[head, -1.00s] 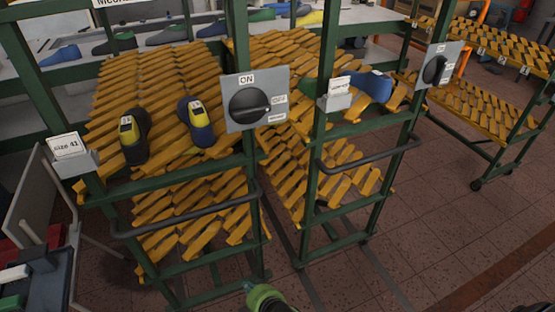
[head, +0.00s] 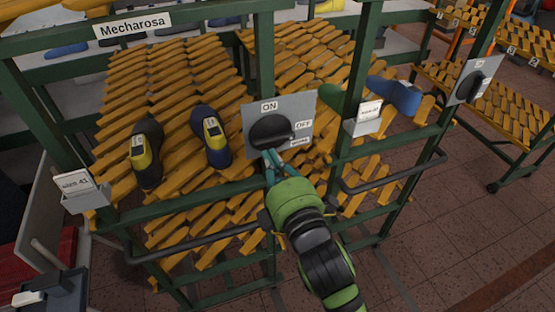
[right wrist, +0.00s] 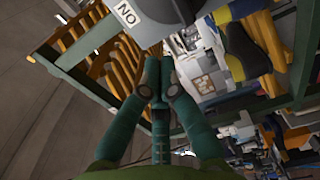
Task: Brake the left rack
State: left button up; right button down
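The left rack is a green frame with slanted yellow slats (head: 180,75) and a sign reading Mecharosa (head: 132,26). Its brake is a black rotary knob (head: 268,131) on a grey plate (head: 303,103), with ON at the top and OFF at the right. The knob's handle points right, towards the OFF side. My right gripper (head: 271,157) is just below the knob, fingers together and empty; whether it touches the knob is unclear. In the right wrist view the gripper (right wrist: 159,76) points towards the dark knob (right wrist: 172,10) beside the ON label. My left gripper is out of view.
Two dark shoe lasts with yellow parts (head: 147,160) (head: 213,145) lie on the left rack. A size card holder (head: 85,196) and a handle bar (head: 200,243) stick out in front. A second rack with its own knob (head: 472,86) stands at right.

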aim_at(258, 144)
jog(key=x, duration=0.7)
jog(key=shift+w, duration=0.1)
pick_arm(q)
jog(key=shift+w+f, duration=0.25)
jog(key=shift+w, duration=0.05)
pick_arm(e)
jog(key=shift+x, duration=0.9)
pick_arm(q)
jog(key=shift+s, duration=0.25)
pick_arm(e)
jog(key=shift+f, duration=0.2)
pick_arm(q)
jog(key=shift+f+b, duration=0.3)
jog(key=shift+b, duration=0.1)
pick_arm(e)
jog(key=shift+f, duration=0.65)
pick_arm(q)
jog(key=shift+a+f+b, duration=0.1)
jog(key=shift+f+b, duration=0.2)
pick_arm(e)
jog(key=shift+f, duration=0.75)
